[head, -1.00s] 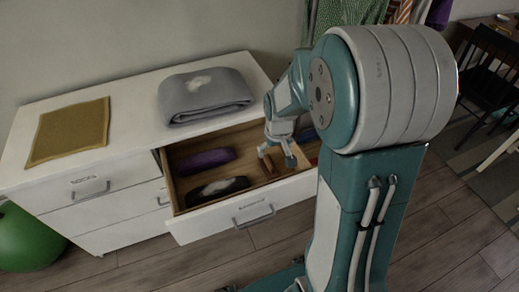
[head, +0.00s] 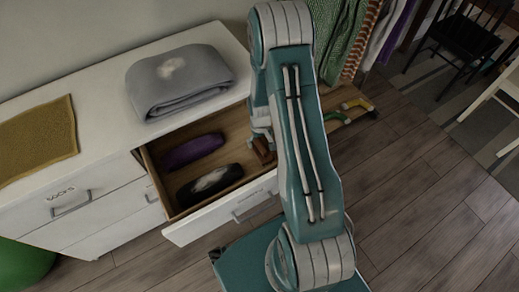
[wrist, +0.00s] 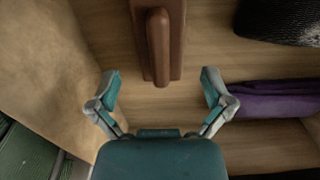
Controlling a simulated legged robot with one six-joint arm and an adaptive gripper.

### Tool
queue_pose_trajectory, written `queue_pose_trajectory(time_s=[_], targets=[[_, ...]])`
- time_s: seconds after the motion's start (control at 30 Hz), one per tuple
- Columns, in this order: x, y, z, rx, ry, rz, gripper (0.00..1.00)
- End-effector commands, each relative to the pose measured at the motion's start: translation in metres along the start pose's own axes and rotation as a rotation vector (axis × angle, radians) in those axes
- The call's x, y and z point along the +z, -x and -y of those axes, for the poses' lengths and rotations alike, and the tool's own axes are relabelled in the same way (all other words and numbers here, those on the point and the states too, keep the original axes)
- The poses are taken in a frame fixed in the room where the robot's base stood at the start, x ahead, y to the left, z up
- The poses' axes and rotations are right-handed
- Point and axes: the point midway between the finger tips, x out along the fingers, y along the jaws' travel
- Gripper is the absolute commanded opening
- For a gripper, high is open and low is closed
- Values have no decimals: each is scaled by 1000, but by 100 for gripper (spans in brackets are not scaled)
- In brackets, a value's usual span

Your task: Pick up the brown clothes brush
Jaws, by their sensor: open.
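The brown clothes brush (wrist: 175,60) lies in the open drawer, at the top centre of the wrist view, with its rounded handle pointing toward my gripper. In the head view the brush (head: 264,152) shows only in part beside my arm. My gripper (wrist: 161,86) is open and empty. Its two fingers are spread to either side of the line of the brush, and the handle end reaches about between the fingertips. I cannot tell the height gap. In the head view my arm hides most of my gripper.
A purple rolled item (head: 193,151) and a black item with a white patch (head: 210,185) lie in the drawer (head: 215,219), left of the brush. A folded grey cloth (head: 179,85) and a mustard cloth (head: 38,140) lie on the dresser top. Garments hang at the right.

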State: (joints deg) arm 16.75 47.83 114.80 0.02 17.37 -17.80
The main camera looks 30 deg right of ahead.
Motion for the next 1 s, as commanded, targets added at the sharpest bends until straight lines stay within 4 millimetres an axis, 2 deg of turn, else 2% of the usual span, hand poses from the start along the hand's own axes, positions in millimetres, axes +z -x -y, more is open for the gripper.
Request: queue_pose_trajectory(time_s=[0.17,0.47,0.77,0.8,0.87,0.9,0.93,1.0], targets=[[0,-13,0,0,0,1,100],[0,-54,0,-1,0,1,100],[-1,-58,0,0,0,-2,100],[-1,-58,0,0,0,-2,82],[-1,-58,0,0,0,-2,55],[-1,-58,0,0,0,-2,38],[-1,-58,0,0,0,-1,24],[-1,-58,0,0,0,-1,22]])
